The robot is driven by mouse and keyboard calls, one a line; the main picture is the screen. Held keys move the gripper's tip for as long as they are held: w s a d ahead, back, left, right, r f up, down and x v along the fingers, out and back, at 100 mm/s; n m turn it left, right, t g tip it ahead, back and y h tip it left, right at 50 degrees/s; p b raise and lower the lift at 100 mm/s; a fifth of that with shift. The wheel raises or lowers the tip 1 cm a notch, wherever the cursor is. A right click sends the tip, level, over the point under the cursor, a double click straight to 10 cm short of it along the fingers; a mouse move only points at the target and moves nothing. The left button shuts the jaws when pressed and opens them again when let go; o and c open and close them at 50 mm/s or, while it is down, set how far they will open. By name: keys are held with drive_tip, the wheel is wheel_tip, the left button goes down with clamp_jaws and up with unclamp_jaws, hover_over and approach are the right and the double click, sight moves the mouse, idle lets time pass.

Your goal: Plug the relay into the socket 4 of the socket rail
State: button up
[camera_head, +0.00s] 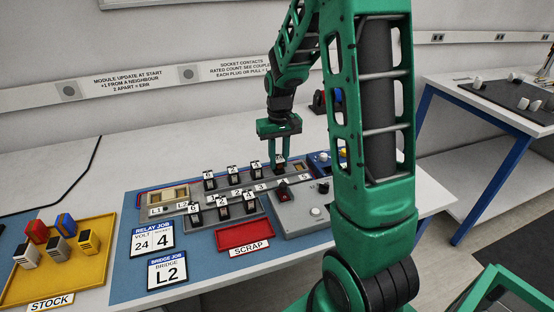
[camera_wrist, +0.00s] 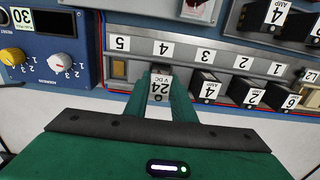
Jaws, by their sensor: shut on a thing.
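My gripper (camera_head: 281,155) is shut on a relay marked 24 VDC (camera_wrist: 160,86), with one finger on each side of it. In the wrist view the picture is upside down, and my gripper (camera_wrist: 165,98) holds the relay just below the rail's number 4 label (camera_wrist: 166,50). The relay lines up with socket 4; its lower end is hidden, so I cannot tell whether it is fully seated. The socket rail (camera_wrist: 140,46) has an empty socket 5 (camera_wrist: 119,69) on one side. A relay marked 4 (camera_wrist: 208,89) stands in socket 3 on the other side.
More relays stand along the rail and in a front row (camera_head: 222,207). A red scrap tray (camera_head: 243,234), a grey control box (camera_head: 300,212) and a relay job card (camera_head: 152,238) lie in front. A yellow stock tray (camera_head: 75,281) holds several coloured blocks at left.

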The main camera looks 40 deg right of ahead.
drive_tip(key=shift+f, duration=0.35)
idle(0.3)
drive_tip(key=o, duration=1.5)
drive_tip(key=shift+o, duration=0.2)
drive_tip(key=shift+r, duration=3.75)
drive_tip(key=shift+s, duration=0.1)
drive_tip(key=s+r, duration=0.2)
drive_tip(key=s, duration=0.5)
drive_tip(key=s+r+m, duration=0.1)
drive_tip(key=s+r, duration=0.1)
drive_tip(key=s, duration=0.5)
drive_tip(key=shift+s+a+r+m, duration=0.25)
drive_tip(key=shift+s+m, duration=0.05)
drive_tip(key=shift+m, duration=0.8)
drive_tip(key=s, duration=0.4)
drive_tip(key=s+a, duration=0.1)
drive_tip(key=s, duration=0.4)
drive_tip(key=s+a+f, duration=0.1)
drive_tip(key=s, duration=0.3)
drive_tip(key=shift+s+a, duration=0.1)
drive_tip(key=shift+s, duration=0.15)
drive_tip(key=shift+c, duration=0.3)
